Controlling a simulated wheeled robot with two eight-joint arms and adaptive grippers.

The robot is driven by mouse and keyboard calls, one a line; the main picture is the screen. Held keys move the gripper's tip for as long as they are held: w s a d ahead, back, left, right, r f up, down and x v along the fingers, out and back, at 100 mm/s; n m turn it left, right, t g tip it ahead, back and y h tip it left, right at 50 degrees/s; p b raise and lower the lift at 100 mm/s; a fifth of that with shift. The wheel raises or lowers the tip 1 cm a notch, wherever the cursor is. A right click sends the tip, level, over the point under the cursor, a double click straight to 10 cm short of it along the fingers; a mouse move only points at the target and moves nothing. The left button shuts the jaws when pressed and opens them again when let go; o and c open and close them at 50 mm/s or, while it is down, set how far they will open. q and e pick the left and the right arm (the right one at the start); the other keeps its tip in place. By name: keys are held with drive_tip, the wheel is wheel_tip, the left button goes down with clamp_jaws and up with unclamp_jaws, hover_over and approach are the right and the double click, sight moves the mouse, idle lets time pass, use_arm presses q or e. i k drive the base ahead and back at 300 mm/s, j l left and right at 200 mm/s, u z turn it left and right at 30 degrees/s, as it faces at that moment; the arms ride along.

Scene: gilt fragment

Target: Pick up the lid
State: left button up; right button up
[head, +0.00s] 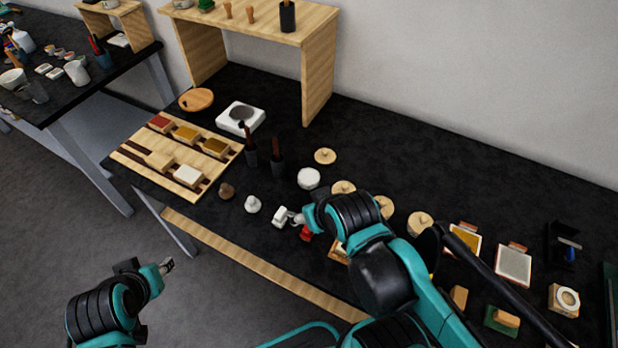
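No single thing is plainly the lid. Candidates are flat round wooden discs: one (325,156) behind the white round jar (308,178), another (343,187) partly hidden by my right arm, and one (384,207) just right of that arm. A larger round wooden piece (197,99) lies at the back left. My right gripper (284,217) is low over the black table, in front of the jar and right of a small white knobbed piece (252,204). Its fingers are too small to read. My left gripper (167,265) hangs off the table's front edge, with no object visible at it.
A wooden tray (127,153) with coloured blocks lies at the left. Dark upright holders (278,158) and a white device (240,117) stand behind. A wooden shelf (318,75) stands at the back. Pads and blocks crowd the right; the back right is clear.

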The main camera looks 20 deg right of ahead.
sight(323, 156)
drive_tip(key=i+j+z, duration=0.7)
drive_tip(key=j, duration=0.25)
drive_tip(key=k, duration=0.05)
